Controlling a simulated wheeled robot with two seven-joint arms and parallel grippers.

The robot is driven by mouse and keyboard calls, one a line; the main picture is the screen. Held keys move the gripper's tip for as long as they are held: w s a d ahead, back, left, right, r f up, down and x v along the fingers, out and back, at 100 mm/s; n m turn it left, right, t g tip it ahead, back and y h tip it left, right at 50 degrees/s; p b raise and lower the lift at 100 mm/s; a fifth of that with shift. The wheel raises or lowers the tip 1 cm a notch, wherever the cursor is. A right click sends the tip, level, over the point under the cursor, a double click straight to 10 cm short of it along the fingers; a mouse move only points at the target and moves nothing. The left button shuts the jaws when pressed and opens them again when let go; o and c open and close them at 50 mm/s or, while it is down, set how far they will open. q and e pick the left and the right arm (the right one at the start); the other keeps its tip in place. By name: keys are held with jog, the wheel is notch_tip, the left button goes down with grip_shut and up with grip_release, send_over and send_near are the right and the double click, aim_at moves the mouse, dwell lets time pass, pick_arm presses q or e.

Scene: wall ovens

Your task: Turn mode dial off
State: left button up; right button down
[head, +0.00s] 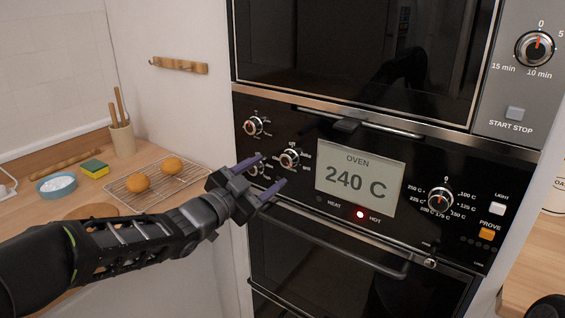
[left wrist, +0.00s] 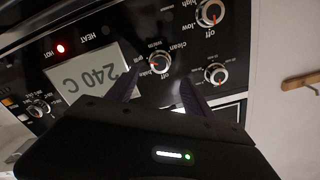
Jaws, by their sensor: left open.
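The mode dial (head: 289,159) is a silver-rimmed knob with a red pointer on the black oven panel, left of the display. It has small printed labels around it, one reading "off". The dial also shows in the left wrist view (left wrist: 159,62), just beyond the fingertips. I cannot tell its setting for sure. My left gripper (head: 272,170) is open and empty, its purple fingers pointing at the panel just below and left of the dial. In the left wrist view the gripper (left wrist: 160,82) has its fingers spread on either side below the dial, with no clear contact.
Two similar knobs are close by: an upper left one (head: 253,127) and a lower one (head: 255,168) partly behind my gripper. The display (head: 359,180) reads 240 C, with a lit red HOT light (head: 360,214). An oven handle (head: 340,245) juts out below.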

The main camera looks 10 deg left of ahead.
aim_at(286, 161)
pick_arm(q)
jog(key=x, duration=0.6)
jog(key=shift+w+d+f+p, duration=0.1)
jog(key=shift+w+p, duration=0.25)
jog(key=shift+p, duration=0.05)
jog(key=shift+c, duration=0.4)
grip_shut()
